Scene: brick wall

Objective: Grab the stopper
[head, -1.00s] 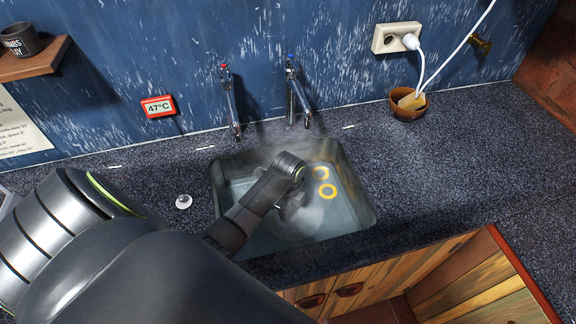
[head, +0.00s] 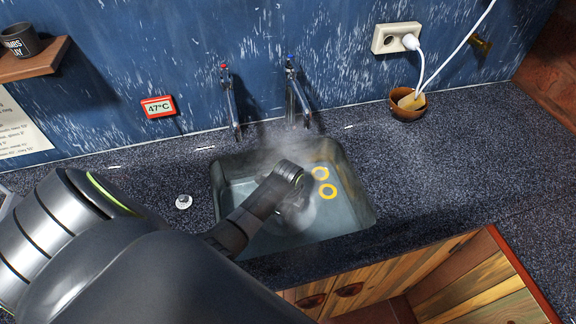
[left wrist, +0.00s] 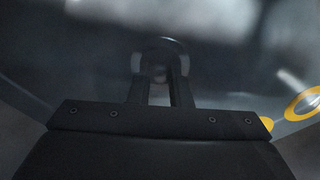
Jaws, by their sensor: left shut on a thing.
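My left arm reaches into the sink basin (head: 362,212), and my left gripper (left wrist: 158,80) points down towards its floor. In the left wrist view the two fingers are close together on a round, dark stopper (left wrist: 160,49) with a paler middle. The view is dim and hazy, so its edges are hard to make out. In the head view the fingertips and the stopper are mostly hidden by my wrist, steam and water. My right gripper is not in view.
Steam hangs over the water. A small pale round object (head: 183,202) and a brown bowl (head: 408,104) sit on the counter. A temperature display (head: 158,107) reads 47°C.

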